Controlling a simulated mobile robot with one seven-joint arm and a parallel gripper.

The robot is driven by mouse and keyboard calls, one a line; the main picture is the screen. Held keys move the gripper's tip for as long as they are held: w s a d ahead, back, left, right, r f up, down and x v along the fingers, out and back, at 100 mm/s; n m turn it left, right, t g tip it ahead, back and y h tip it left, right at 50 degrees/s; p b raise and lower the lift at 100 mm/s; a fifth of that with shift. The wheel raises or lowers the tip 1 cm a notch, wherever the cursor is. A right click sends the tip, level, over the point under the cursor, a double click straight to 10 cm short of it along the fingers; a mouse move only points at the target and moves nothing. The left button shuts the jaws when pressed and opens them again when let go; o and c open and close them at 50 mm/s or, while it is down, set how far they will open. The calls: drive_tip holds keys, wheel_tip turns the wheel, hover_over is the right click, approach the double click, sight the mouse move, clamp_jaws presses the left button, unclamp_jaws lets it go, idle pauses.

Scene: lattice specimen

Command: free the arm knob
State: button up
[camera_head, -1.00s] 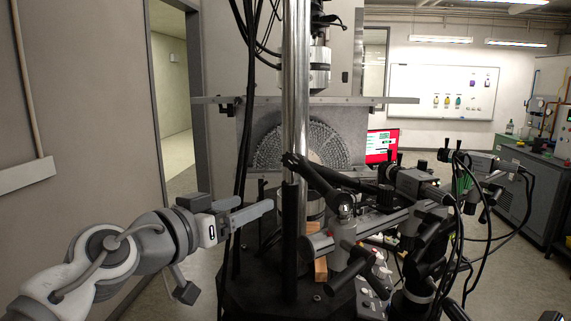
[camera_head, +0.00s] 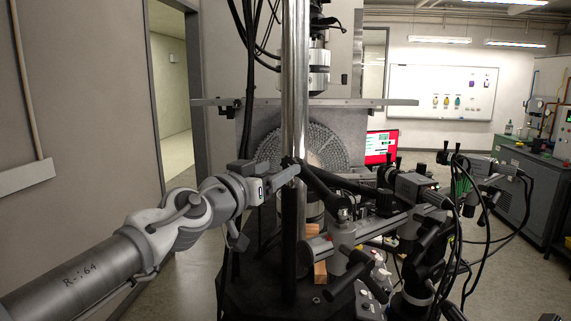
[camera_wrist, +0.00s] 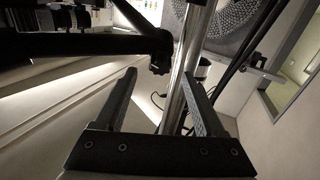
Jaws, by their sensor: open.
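My gripper (camera_head: 292,176) is open and beside the chrome column, with its fingers pointing right. In the wrist view, its two fingers (camera_wrist: 160,76) stand apart with nothing clamped between them. A black jointed arm (camera_head: 322,187) reaches from the right toward the column; it also crosses the upper left of the wrist view (camera_wrist: 80,44). A small dark knob (camera_wrist: 160,68) at its end appears between the fingertips in that view. I cannot tell whether the fingers touch it. In the head view, the knob is hard to make out against the column and gripper.
The chrome column (camera_head: 295,80) stands close to the fingers, and also shows in the wrist view (camera_wrist: 188,60). Black cables (camera_head: 250,70) hang left of it. A perforated round lattice (camera_head: 325,148) is behind. Wooden blocks (camera_head: 320,272) and clamps (camera_head: 345,250) crowd the dark base.

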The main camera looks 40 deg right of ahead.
sight(287, 164)
drive_tip(key=shift+x, duration=2.2)
drive_tip(key=shift+c, duration=0.4)
clamp_jaws()
